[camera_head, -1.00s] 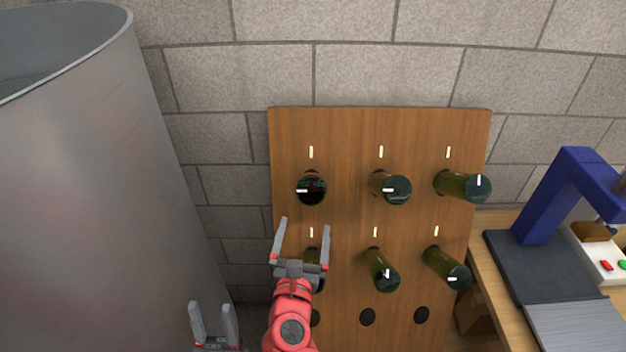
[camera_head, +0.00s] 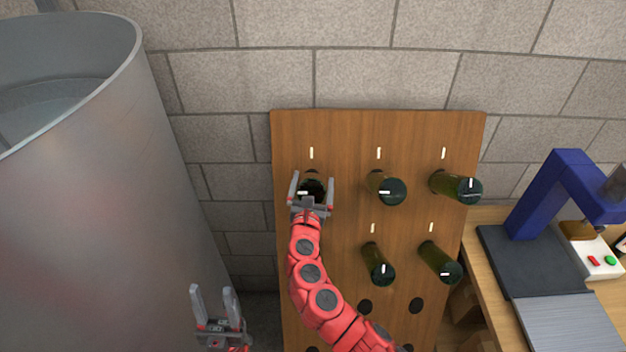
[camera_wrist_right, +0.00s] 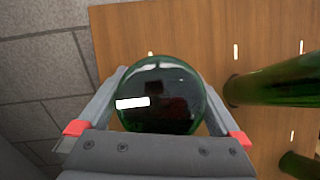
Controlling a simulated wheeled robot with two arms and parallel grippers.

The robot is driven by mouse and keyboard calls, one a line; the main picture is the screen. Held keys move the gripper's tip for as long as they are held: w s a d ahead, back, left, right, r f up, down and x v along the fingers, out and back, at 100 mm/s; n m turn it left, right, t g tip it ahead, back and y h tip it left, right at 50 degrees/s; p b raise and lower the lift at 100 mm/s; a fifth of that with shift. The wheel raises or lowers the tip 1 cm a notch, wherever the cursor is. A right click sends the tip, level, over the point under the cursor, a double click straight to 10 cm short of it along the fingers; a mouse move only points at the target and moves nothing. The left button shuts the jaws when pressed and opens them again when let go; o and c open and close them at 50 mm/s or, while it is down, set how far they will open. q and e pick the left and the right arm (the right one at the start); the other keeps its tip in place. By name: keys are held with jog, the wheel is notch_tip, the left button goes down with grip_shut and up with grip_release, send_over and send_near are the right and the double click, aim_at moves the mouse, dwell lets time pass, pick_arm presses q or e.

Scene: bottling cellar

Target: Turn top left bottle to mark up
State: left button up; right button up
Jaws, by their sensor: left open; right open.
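A wooden rack (camera_head: 410,150) holds green bottles by their necks, bottoms facing out. The top left bottle (camera_head: 314,188) sits between the fingers of my right gripper (camera_head: 312,180), which is open around it. In the right wrist view the bottle's round bottom (camera_wrist_right: 172,85) fills the space between the fingers. Its white mark (camera_wrist_right: 132,103) lies nearly level, on the left side. A white line (camera_head: 312,153) is on the rack above this bottle. My left gripper (camera_head: 217,312) is open and empty, low and left of the rack.
Several other bottles, such as the top middle one (camera_head: 388,190), stick out to the right and below. My right arm hides the lower left bottle. A steel tank (camera_head: 100,200) stands left; a bench with a blue press (camera_head: 545,190) stands right.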

jog(key=shift+w, duration=0.1)
